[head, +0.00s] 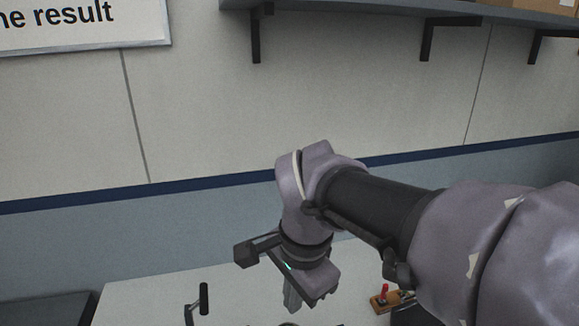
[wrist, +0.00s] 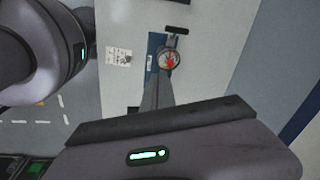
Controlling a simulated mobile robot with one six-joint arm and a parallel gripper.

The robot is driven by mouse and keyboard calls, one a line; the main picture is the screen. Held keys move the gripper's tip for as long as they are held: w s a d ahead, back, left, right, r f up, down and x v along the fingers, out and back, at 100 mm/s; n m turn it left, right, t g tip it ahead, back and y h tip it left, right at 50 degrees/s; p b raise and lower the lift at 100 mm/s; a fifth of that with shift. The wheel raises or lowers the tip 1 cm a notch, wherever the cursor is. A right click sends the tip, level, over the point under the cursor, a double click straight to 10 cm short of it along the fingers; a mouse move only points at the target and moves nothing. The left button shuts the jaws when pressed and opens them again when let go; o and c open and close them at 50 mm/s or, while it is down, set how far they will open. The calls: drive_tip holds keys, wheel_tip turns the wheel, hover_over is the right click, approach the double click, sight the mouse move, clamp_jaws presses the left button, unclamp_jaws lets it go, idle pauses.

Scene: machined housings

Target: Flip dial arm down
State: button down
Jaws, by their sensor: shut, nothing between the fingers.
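My gripper (head: 291,301) hangs pointing down over the pale bench in the head view, with its fingers together and empty. In the wrist view the closed fingers (wrist: 160,80) point toward a round dial (wrist: 170,57) with red inside its rim. I cannot tell whether the fingertips touch the dial. A black bar-shaped grip (wrist: 176,30) shows just beyond the dial. In the head view a black grip on a thin bent metal arm (head: 203,299) stands up left of my gripper. The lower part of this arm and the dial are cut off by the frame's bottom edge.
The bench top (head: 140,296) is mostly bare around the gripper. A wooden block with a red knob (head: 382,297) sits at the right, partly behind my arm. A blue plate (wrist: 152,62) and a white speckled sheet (wrist: 118,57) lie near the dial. A wall rises behind.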

drive_tip(key=s+d+f+n+t+y+b, duration=0.1)
drive_tip(key=s+d+f+n+t+b, duration=0.4)
drive_tip(key=s+d+f, duration=0.6)
drive_tip(key=w+a+r+n+g+y+p, duration=0.1)
drive_tip(key=w+a+r+n+g+p, duration=0.3)
drive_tip(key=w+r+p, duration=0.45)
drive_tip(key=w+a+r+n+g+y+p, duration=0.1)
drive_tip(key=w+a+n+g+p, duration=0.2)
drive_tip(key=w+a+p, duration=0.3)
drive_tip(key=shift+n+g+y, duration=0.3)
drive_tip(key=shift+n+g, duration=0.3)
drive_tip(key=shift+n, duration=0.2)
drive_tip(key=a+f, duration=0.3)
drive_tip(key=f, duration=0.2)
drive_tip(key=w+a+f, duration=0.1)
drive_tip(key=a+f, duration=0.2)
drive_tip(key=f, duration=0.3)
drive_tip(key=w+a+f+p, duration=0.1)
drive_tip(key=a+f, duration=0.2)
drive_tip(key=f, duration=0.2)
drive_tip(key=shift+w+f, duration=0.1)
drive_tip(key=shift+f, duration=0.15)
drive_tip(key=shift+a+f, duration=0.1)
drive_tip(key=shift+f, duration=0.25)
drive_tip(key=shift+f, duration=0.1)
